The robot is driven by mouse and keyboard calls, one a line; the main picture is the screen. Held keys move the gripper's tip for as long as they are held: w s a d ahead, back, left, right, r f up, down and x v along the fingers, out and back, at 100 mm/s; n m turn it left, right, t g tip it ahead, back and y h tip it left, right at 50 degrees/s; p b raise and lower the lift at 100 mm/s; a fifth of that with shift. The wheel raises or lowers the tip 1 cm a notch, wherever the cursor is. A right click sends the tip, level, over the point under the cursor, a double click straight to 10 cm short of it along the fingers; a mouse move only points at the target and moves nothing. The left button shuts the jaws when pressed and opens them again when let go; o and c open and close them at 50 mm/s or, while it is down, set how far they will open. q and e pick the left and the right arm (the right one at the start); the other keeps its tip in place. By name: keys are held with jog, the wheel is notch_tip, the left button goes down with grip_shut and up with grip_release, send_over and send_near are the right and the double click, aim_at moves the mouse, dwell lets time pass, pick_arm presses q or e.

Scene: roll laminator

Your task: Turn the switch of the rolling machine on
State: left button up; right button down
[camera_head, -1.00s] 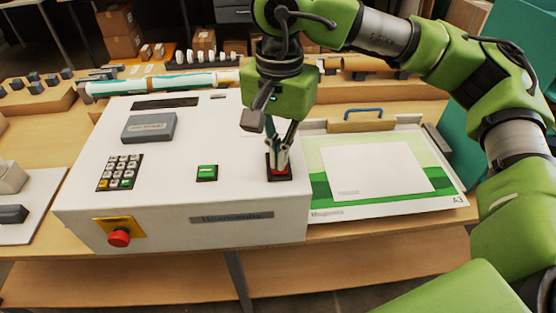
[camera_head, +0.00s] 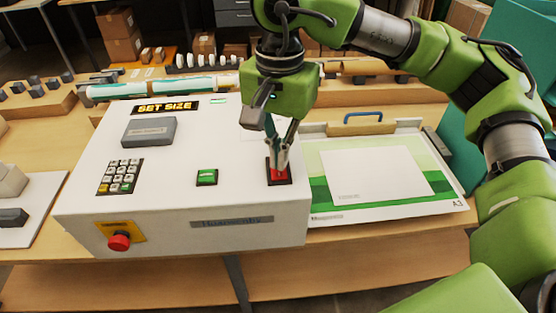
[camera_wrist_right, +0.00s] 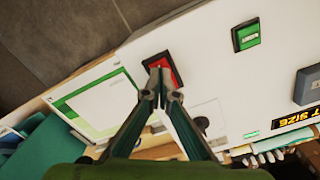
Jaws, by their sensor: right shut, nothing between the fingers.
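The rolling machine (camera_head: 165,215) is a white box on the wooden table. Its red rocker switch (camera_head: 279,174) sits in a black frame at the machine's right side, and it also shows in the right wrist view (camera_wrist_right: 162,66). My right gripper (camera_head: 278,166) is shut and empty, pointing down with its fingertips at the switch; they cover part of it. In the right wrist view the closed fingertips (camera_wrist_right: 160,80) overlap the red rocker's edge. The display (camera_head: 165,107) is lit and reads "SET SIZE". My left gripper is not in view.
A green button (camera_head: 207,177), a keypad (camera_head: 120,177) and a red emergency knob (camera_head: 119,242) are on the machine. A board with a white sheet (camera_head: 376,172) lies to the right. Rolls (camera_head: 165,86) lie behind the machine.

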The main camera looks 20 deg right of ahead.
aim_at(279, 173)
jog(key=shift+r+p, duration=1.2)
jog(key=shift+r, duration=1.35)
